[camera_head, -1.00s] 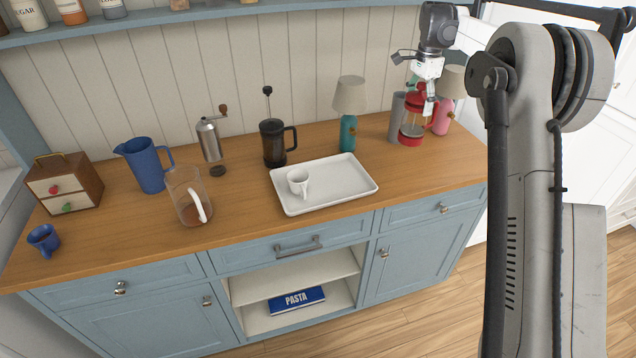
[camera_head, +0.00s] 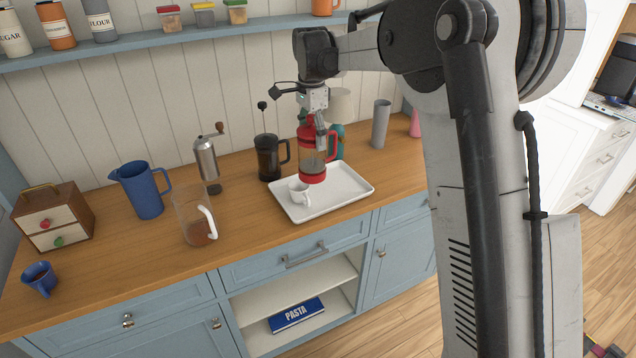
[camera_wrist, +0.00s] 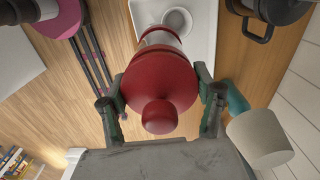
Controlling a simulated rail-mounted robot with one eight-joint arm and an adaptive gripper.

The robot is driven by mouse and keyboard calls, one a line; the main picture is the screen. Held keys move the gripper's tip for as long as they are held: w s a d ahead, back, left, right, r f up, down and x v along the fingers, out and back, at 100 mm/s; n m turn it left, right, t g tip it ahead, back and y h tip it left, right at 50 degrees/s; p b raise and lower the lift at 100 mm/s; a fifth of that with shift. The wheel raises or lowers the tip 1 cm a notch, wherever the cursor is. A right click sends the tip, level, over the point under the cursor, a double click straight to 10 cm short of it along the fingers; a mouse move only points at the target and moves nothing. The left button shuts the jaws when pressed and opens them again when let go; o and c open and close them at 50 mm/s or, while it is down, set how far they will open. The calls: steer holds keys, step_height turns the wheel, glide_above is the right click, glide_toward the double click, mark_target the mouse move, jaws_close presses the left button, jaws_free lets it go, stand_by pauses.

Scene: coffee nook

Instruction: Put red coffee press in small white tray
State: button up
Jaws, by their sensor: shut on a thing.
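The red coffee press (camera_head: 312,152) has a red lid and base, a clear glass body and a red handle. My gripper (camera_head: 319,125) is shut on its upper part and holds it upright. In the head view it appears over the small white tray (camera_head: 345,191); whether its base touches the tray I cannot tell. In the wrist view the press (camera_wrist: 160,80) sits between the two fingers of my gripper (camera_wrist: 160,105), with the tray (camera_wrist: 200,30) beyond it. A white cup (camera_head: 299,195) stands on the tray, just front-left of the press.
A black coffee press (camera_head: 268,158) stands behind the tray's left side. A teal lamp (camera_head: 338,140) stands behind my gripper, and a grey cylinder (camera_head: 381,125) is to the right. A glass pitcher (camera_head: 190,216) and blue jug (camera_head: 140,190) are to the left. The tray's right part is bare.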

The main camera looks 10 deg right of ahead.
steer(key=w+d+f+p, duration=0.2)
steer(key=w+d+f, duration=0.5)
steer(key=f, duration=0.3)
steer(key=shift+w+d+f, duration=0.35)
steer(key=shift+d+f, duration=0.05)
steer(key=shift+d, duration=0.25)
steer(key=shift+f, duration=0.2)
steer(key=o, duration=1.9)
steer(key=shift+c, duration=0.2)
steer(key=shift+r, duration=0.1)
